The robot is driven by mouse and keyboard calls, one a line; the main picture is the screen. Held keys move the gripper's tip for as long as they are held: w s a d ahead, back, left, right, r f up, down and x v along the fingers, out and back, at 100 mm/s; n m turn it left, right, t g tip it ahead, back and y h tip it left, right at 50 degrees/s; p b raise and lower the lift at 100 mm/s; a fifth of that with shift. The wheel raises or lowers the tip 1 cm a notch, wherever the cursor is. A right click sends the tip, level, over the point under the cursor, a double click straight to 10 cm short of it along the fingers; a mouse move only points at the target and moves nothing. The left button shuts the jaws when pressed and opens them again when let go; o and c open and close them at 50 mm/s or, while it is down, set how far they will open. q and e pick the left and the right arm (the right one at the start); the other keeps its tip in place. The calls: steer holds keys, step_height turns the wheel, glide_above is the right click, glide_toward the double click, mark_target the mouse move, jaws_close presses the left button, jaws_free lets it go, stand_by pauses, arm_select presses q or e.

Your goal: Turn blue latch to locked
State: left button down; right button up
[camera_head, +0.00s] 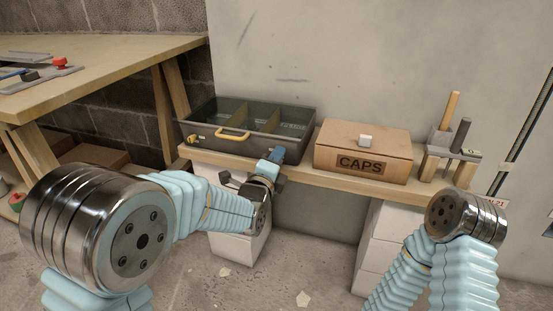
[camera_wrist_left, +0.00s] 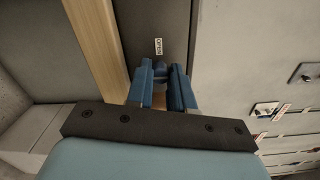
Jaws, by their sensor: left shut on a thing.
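A dark grey case (camera_head: 300,143) with open compartments and a yellow handle (camera_head: 232,134) stands on the wooden shelf. My left gripper (camera_head: 276,156) is at the right part of the case's front. In the left wrist view its two blue fingers (camera_wrist_left: 164,84) are close together against the dark front, shut on the blue latch. The latch itself is mostly hidden between the fingers and hard to tell from them. A small white label reading OPEN (camera_wrist_left: 158,46) shows just beyond the fingertips. My right arm comes in at the lower right; its gripper is out of view.
A cardboard box marked CAPS (camera_head: 362,152) stands right of the case. A wooden stand with upright pegs (camera_head: 450,140) is farther right. A wooden workbench (camera_head: 100,62) with tools is at the left. White blocks (camera_head: 385,235) support the shelf (camera_head: 330,182).

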arm_select(q)
steer(key=c, duration=1)
jaws_free()
steer(key=shift+s, duration=0.15)
steer(key=p+v, duration=0.1)
steer(key=v, duration=1.2)
steer(key=shift+s, duration=0.25)
steer(key=shift+a, duration=0.1)
steer(key=s+a+f+n+g+y+p, duration=0.1)
steer(key=a+f+n+g+y+p, duration=0.2)
steer(key=f+n, duration=0.5)
steer(key=s+a+f+n+g+p, duration=0.2)
steer(key=a+f+n+g+p, duration=0.25)
steer(key=f, duration=0.65)
steer(key=s+f+n+g+h+p, duration=0.1)
steer(key=s+f+n+g+p, duration=0.2)
steer(key=s+f+n+g, duration=0.6)
steer(key=s+f+n, duration=0.2)
steer(key=s+n, duration=0.2)
steer(key=s, duration=0.1)
steer(key=shift+s+f+p, duration=0.2)
steer(key=shift+s+p, duration=0.1)
steer(key=shift+s, duration=0.05)
